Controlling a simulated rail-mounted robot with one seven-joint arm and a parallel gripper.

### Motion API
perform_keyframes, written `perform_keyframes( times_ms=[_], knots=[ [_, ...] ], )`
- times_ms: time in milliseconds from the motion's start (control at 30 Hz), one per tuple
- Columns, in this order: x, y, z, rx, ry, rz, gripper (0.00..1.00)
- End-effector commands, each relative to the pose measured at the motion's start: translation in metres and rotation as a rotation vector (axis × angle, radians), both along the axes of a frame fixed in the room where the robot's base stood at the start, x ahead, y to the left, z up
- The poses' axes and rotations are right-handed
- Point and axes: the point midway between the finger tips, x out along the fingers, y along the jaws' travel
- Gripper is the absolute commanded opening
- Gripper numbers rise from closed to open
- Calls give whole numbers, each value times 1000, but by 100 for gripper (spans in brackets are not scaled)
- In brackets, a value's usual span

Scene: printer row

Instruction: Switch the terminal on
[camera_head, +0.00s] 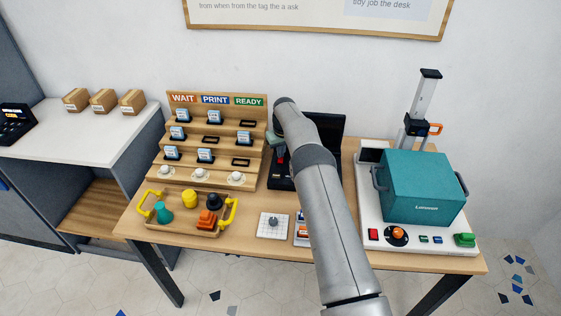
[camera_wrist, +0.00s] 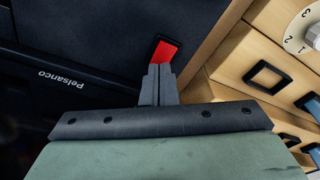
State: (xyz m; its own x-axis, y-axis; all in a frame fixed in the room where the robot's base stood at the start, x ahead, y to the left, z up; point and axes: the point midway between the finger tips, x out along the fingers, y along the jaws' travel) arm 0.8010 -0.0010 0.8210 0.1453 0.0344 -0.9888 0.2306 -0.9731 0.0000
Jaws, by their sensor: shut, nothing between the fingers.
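The terminal (camera_head: 331,127) is a black unit with a raised dark panel on the wooden table, largely hidden behind my arm. In the wrist view its dark body (camera_wrist: 110,30) carries the name "Pelsanco". A red rocker switch (camera_wrist: 167,50) sits in a dark recess near its edge. My gripper (camera_wrist: 160,70) is shut and empty, with its fingertips right at the near end of the red switch. I cannot tell whether they touch it. In the head view my gripper (camera_head: 280,156) is over the terminal's left part, partly hidden by my arm.
A stepped wooden rack (camera_head: 211,141) with tags and dials stands close left of the terminal. A tray with yellow handles (camera_head: 232,212) is in front of it. A teal-topped printer (camera_head: 422,188) stands at right. A white pad with a knob (camera_head: 272,225) lies in front.

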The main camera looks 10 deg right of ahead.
Motion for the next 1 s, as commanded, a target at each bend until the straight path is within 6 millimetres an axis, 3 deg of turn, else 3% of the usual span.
perform_keyframes(
  times_ms=[633,1000],
  knots=[
    [-1,0,-9,0,5,0,0],
    [-1,0,18,-1,3,0,0]
  ],
)
